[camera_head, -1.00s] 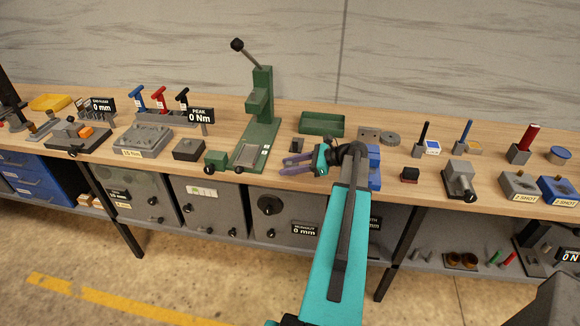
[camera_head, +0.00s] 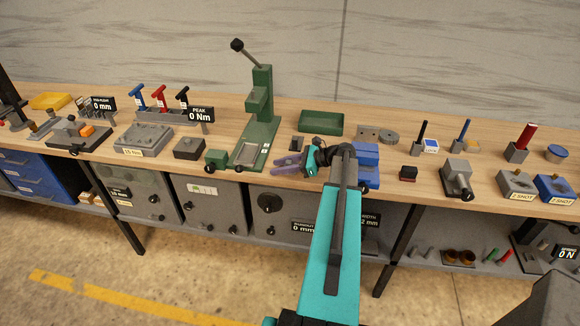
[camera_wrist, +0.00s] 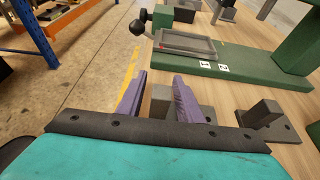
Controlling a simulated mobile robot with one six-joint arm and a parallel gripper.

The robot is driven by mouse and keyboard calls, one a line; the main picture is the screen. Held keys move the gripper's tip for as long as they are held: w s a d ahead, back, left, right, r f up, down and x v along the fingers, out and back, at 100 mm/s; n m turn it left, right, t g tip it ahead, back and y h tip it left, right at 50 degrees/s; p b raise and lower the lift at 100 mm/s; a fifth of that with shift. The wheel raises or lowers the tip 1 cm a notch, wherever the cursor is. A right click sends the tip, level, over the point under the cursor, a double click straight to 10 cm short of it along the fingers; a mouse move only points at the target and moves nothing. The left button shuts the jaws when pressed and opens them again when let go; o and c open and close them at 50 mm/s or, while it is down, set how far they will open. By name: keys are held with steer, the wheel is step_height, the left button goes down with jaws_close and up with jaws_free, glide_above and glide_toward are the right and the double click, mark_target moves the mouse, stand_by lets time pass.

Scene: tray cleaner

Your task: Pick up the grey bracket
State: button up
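My gripper (camera_wrist: 160,98) has two purple fingers, spread apart, pointing left along the bench; it also shows in the head view (camera_head: 288,164). A grey block-like piece (camera_wrist: 160,104) shows between the fingers in the wrist view and continues behind the right finger; I cannot tell if a finger touches it. It looks like the grey bracket, though its full shape is hidden. To its right, a dark grey upright block on a flat plate (camera_wrist: 263,114) stands apart from the fingers; it seems to be the dark piece behind my gripper in the head view (camera_head: 296,142).
The green press (camera_head: 262,135) stands just left of my gripper, its base (camera_wrist: 255,62) beyond the fingertips. A green tray (camera_head: 321,123) is behind. A blue fixture (camera_head: 366,158) sits close to the right of my wrist.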

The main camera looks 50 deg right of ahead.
jaws_close()
steer(key=shift+r, duration=0.2)
steer(key=shift+r+b, duration=0.9)
steer(key=shift+r, duration=0.55)
steer(key=s+d+r+b, duration=0.1)
steer(key=s+b, duration=0.3)
steer(key=s, duration=1.2)
steer(key=shift+d+r, duration=0.4)
